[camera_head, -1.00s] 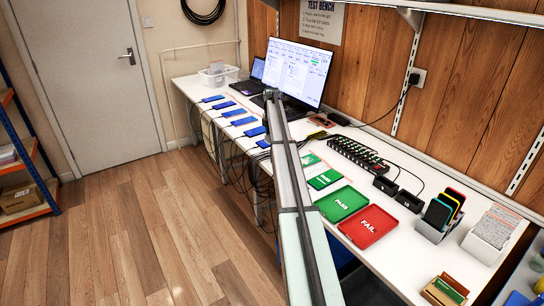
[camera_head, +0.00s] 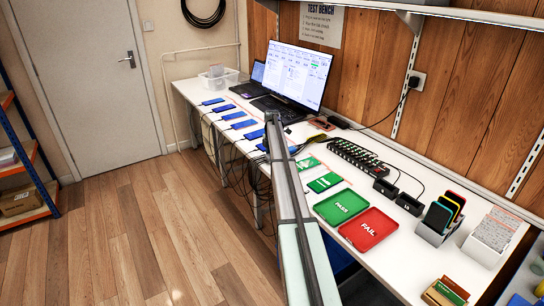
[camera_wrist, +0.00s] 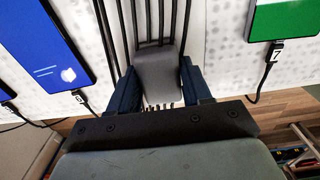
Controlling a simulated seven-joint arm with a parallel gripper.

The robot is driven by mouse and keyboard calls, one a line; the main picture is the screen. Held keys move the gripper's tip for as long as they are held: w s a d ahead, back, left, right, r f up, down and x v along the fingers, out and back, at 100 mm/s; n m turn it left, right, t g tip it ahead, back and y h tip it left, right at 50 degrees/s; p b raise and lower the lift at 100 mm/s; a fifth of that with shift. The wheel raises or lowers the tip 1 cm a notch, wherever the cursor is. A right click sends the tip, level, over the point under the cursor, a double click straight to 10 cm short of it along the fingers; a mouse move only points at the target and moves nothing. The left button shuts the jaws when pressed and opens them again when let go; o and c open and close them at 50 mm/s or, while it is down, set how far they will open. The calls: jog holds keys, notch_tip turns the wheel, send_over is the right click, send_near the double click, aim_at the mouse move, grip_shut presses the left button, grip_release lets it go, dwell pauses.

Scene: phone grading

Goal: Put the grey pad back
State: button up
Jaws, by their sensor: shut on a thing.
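The grey pad (camera_wrist: 160,75) is a small rounded block in the wrist view. My gripper (camera_wrist: 160,82) has its two dark blue fingers on either side of it and is shut on it. Several black cables run side by side up from the pad, over the white bench edge. In the head view my arm reaches to the bench's front edge, where its end (camera_head: 272,118) covers the gripper's place; the pad cannot be made out there.
A blue phone (camera_wrist: 48,45) lies left of the gripper and a green-screened phone (camera_wrist: 284,20) right of it, both cabled.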

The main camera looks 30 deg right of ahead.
jog(key=shift+f, duration=0.15)
jog(key=o, duration=1)
notch_tip(320, 180, up, 12)
jog(key=shift+r, duration=0.2)
dwell(0.4)
